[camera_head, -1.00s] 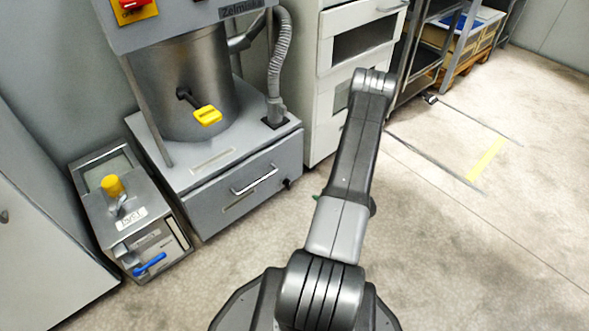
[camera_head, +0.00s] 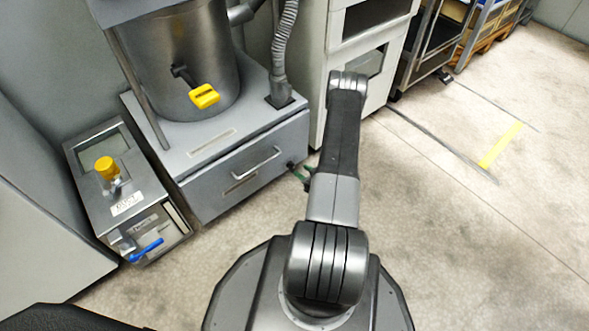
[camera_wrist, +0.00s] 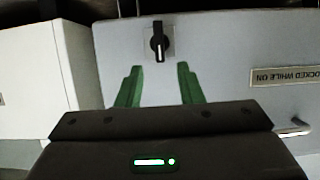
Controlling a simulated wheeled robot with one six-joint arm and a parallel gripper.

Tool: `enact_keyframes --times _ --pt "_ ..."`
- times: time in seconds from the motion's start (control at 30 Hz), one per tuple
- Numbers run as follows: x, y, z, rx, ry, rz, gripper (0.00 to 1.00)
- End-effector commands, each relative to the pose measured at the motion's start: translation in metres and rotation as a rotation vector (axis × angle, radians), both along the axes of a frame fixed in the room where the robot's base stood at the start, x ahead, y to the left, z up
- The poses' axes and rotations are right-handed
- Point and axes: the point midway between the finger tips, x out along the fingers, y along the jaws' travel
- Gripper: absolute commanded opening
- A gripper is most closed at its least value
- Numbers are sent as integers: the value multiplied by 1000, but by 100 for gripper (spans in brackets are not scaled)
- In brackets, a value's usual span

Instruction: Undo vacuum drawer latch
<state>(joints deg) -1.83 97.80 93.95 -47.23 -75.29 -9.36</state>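The vacuum drawer (camera_head: 225,190) is the grey drawer at the bottom of the vacuum unit, and it looks shut. Its latch is a small black knob (camera_wrist: 157,42) with a white line on a square plate; in the wrist view the line points straight along the picture's vertical. My gripper (camera_wrist: 158,72) has two green fingers, spread apart and empty, with the latch just beyond the tips and roughly midway between them. In the head view the gripper (camera_head: 298,172) shows beside my arm at the drawer's right end, where the latch is hard to make out.
The drawer has a metal handle (camera_head: 257,166) left of the latch and an upside-down label (camera_wrist: 291,77) in the wrist view. A yellow lever (camera_head: 204,96) sits on the drum above. A white cabinet (camera_head: 335,85) stands close on the right. A small grey unit (camera_head: 125,195) stands left.

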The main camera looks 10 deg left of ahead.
Motion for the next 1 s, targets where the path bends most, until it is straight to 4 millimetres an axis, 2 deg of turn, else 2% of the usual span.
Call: enact_keyframes --times 0.1,0.3,0.73,0.77,0.9,0.93,1.0 --pt "13 19 -13 0 -3 5 34" --pt "30 39 -22 1 -1 2 34" --pt "36 46 -24 0 1 0 34" --pt "36 46 -24 1 1 0 32" --pt "36 46 -24 1 1 0 4" --pt "36 46 -24 1 1 0 0" --pt "36 46 -24 0 0 0 0"
